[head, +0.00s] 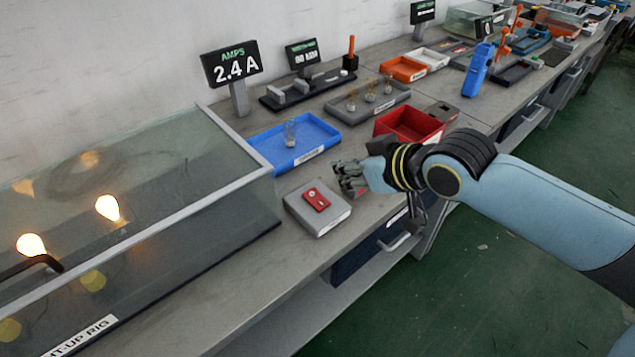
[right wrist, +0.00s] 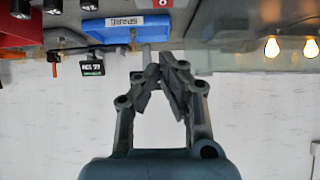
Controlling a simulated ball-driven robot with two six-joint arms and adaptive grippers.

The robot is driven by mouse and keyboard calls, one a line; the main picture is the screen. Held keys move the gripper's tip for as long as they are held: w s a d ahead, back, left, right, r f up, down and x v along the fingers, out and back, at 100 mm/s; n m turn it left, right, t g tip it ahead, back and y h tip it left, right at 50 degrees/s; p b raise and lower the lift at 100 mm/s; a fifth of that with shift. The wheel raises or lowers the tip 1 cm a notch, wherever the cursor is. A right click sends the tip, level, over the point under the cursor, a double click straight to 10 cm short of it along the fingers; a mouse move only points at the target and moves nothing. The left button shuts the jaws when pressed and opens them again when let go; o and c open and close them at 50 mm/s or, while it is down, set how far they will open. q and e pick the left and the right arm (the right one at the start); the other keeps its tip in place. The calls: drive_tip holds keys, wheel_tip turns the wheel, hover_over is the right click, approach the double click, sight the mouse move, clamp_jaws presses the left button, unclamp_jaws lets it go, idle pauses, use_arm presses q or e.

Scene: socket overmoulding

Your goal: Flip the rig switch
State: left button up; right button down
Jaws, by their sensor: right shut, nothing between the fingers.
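The rig switch (head: 316,199) is a red rocker on a grey box (head: 322,222) on the bench, right of the glass rig. Part of the red switch (right wrist: 160,3) also shows at the top edge of the right wrist view. My right gripper (head: 341,174) is shut and empty, just behind and to the right of the switch box in the head view. Its fingertips (right wrist: 164,60) meet in the right wrist view. The light-up rig (head: 240,183) is a glass case with two lit bulbs (head: 107,208) inside. My left gripper is not in view.
A blue tray (head: 262,145) with a bulb stands behind the switch box. An amps display (head: 231,67) reads 2.4 A. A red bin (head: 395,121) and a grey tray (head: 345,113) with bulbs stand farther back. The bench front near the switch box is clear.

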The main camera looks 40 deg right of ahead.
hover_over(311, 189)
drive_tip(key=s, duration=0.3)
wheel_tip(311, 189, down, 5)
drive_tip(key=shift+f, duration=0.1)
drive_tip(key=f, duration=0.3)
drive_tip(key=shift+w+f+b, duration=0.2)
drive_tip(key=shift+w+b, duration=0.15)
drive_tip(key=shift+w+f, duration=0.1)
drive_tip(key=shift+f, duration=0.35)
drive_tip(key=shift+w+p, duration=0.1)
drive_tip(key=shift+p, duration=0.35)
drive_tip(key=shift+f+g, duration=0.25)
drive_tip(key=shift+g, duration=0.05)
drive_tip(key=shift+s+d+r+p, duration=0.1)
drive_tip(key=shift+s+p, duration=0.3)
drive_tip(key=shift+s, duration=0.45)
